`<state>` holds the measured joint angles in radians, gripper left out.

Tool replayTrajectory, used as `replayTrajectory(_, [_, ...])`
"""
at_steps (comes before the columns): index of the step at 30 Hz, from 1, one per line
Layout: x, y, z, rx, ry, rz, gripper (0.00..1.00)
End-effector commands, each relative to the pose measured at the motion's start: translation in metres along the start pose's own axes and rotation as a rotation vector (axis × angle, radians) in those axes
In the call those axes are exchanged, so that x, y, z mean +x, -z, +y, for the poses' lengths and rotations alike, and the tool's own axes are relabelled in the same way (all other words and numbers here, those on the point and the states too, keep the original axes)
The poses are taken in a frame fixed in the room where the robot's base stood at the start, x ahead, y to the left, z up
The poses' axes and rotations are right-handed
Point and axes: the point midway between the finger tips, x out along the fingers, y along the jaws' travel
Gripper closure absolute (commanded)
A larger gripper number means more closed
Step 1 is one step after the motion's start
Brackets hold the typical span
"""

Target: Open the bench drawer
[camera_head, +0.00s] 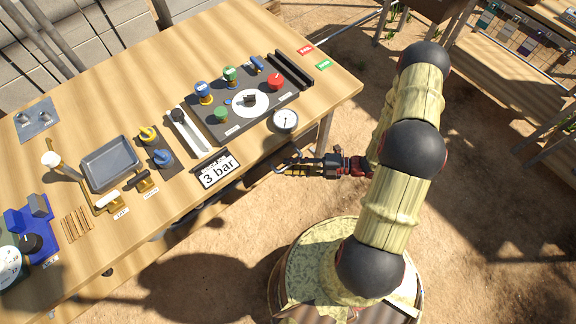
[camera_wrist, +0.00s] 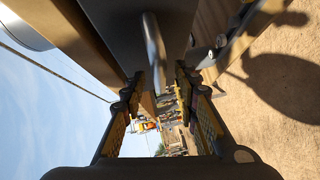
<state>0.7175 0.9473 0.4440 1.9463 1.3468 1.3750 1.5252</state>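The wooden bench (camera_head: 105,70) fills the left of the head view. My gripper (camera_head: 285,164) is at its front edge, to the right of the "3 bar" sign, pointing left toward the bench. In the wrist view my gripper (camera_wrist: 156,88) is open, its two fingers apart. A silver bar handle (camera_wrist: 153,45) on a dark grey front (camera_wrist: 120,22), which looks like the drawer, lies ahead between the fingertips. I cannot tell whether the fingers touch the bar.
A "3 bar" sign (camera_head: 218,170) and a round gauge (camera_head: 286,120) stand near the bench edge. A dark control panel (camera_head: 207,122), a grey tray (camera_head: 110,162) and a blue fixture (camera_head: 38,222) are on top. Sandy ground (camera_head: 210,255) in front of the bench is open.

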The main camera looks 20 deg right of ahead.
Motion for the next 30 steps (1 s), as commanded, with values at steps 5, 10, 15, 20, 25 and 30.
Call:
replayTrajectory(5, [0.014, 0.001, 0.0, 0.0, 0.0, 0.002, 0.7])
replayTrajectory(10, [0.016, 0.0, 0.0, 0.0, 0.0, 0.0, 0.7])
replayTrajectory(15, [0.016, 0.0, 0.0, -0.001, 0.0, 0.0, 0.71])
replayTrajectory(20, [0.016, 0.0, 0.0, -0.001, 0.0, 0.0, 0.8])
replayTrajectory(25, [0.016, 0.0, 0.0, -0.001, 0.0, 0.0, 0.9])
replayTrajectory(30, [0.016, 0.0, 0.0, -0.001, 0.0, 0.0, 0.99])
